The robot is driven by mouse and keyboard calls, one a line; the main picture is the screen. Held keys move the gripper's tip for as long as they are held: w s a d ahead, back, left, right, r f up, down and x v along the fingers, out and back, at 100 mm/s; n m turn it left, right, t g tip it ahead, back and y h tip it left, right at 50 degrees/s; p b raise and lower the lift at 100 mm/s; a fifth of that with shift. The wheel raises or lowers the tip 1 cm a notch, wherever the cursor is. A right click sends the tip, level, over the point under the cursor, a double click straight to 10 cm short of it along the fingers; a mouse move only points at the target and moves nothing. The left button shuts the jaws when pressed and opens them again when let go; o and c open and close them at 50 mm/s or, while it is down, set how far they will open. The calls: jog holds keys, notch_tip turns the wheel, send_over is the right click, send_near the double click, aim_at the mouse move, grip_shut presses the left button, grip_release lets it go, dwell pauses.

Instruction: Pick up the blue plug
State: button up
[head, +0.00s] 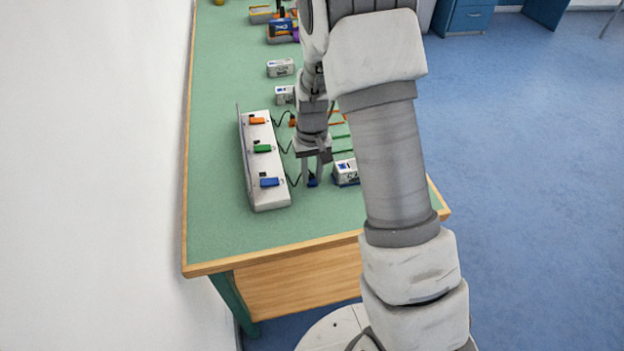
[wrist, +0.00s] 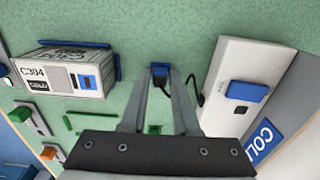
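The blue plug (head: 312,181) lies on the green table just right of a white strip (head: 270,198) with orange, green and blue parts. In the wrist view the blue plug (wrist: 160,68) shows between my gripper's fingertips, with a black cable running right to the strip (wrist: 222,85). My gripper (head: 313,172) points down over the plug, its fingers apart. In the wrist view the gripper (wrist: 160,77) has a finger on each side of the plug; I cannot tell whether they touch it.
A white box labelled C304 (wrist: 75,72) stands close by; it also shows right of the gripper in the head view (head: 346,171). More small boxes (head: 280,67) stand farther back. A white wall (head: 90,180) borders the table's left side. The near table corner is clear.

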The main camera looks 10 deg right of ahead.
grip_shut()
jog(key=shift+r, duration=0.1)
